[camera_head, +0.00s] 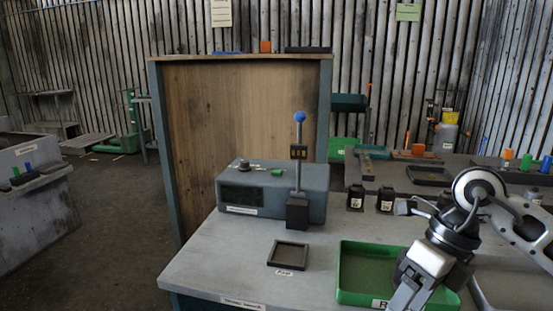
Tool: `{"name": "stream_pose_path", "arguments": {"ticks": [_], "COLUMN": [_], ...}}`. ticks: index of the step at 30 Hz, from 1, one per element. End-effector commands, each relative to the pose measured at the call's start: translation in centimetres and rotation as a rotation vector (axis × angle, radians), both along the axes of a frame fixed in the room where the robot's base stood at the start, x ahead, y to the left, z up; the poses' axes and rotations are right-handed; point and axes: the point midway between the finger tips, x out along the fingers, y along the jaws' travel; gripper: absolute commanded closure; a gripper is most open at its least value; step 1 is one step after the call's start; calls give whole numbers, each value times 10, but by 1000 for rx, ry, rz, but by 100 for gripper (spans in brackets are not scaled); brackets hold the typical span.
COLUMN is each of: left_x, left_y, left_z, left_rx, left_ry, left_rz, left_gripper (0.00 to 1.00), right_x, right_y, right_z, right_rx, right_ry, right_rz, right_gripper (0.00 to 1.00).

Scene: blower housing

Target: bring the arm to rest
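My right arm comes in from the right, with its wrist over the green bin (343,293) on the grey bench. My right gripper (408,299) points down at the bottom edge of the view, over the bin. Its fingertips are cut off or too small to read, so I cannot tell whether it is open or shut. My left arm and gripper are not in view. A blue-grey housing box (262,196) sits on the bench. A dark upright lever with a blue ball knob (299,117) stands at its front right.
A small dark square tray (288,254) lies between the box and the green bin. Two small black bottles (355,198) stand behind the bin. A wooden panel (240,130) rises behind the box. The bench's front left (215,262) is clear.

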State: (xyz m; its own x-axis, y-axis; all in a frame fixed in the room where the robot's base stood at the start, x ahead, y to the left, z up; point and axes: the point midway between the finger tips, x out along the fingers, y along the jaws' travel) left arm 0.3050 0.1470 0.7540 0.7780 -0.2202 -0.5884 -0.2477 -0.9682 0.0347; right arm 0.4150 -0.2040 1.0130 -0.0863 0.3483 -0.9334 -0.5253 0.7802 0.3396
Motion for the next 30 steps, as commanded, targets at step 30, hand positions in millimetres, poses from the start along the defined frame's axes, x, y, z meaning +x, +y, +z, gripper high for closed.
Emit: {"name": "stream_pose_path", "arguments": {"ticks": [30], "left_x": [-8], "left_y": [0], "left_z": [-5], "left_rx": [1], "left_ry": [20], "left_rz": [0], "left_gripper": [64], "right_x": [-64], "right_y": [62], "right_z": [-216], "right_rx": [1497], "right_ry": [1076], "right_rz": [-2498], "right_gripper": [29]}}
